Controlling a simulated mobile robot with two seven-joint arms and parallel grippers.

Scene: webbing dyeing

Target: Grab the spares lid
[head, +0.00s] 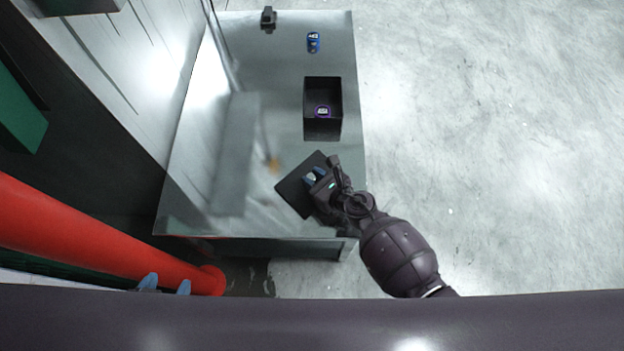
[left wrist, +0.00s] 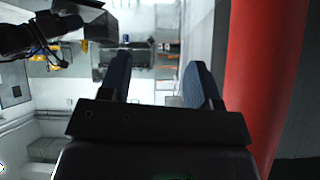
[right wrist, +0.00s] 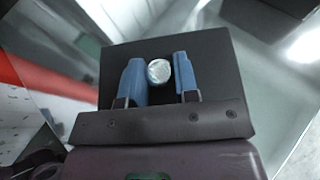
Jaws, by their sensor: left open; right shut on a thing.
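The spares lid is a black square plate (head: 292,193) with a round silver knob, which shows in the right wrist view (right wrist: 158,72). My right gripper (head: 315,178) is shut on the knob, with a blue finger on each side of it. The lid is turned at an angle near the front of the metal table; I cannot tell how far above the surface it is. My left gripper (head: 166,284) is open and empty at the bottom left, by a red pipe.
The metal table (head: 280,60) also carries a small blue item (head: 313,42) and a small dark object (head: 268,17) at the back. A red pipe (head: 100,235) runs along the left, close to my left gripper. The floor right of the table is clear.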

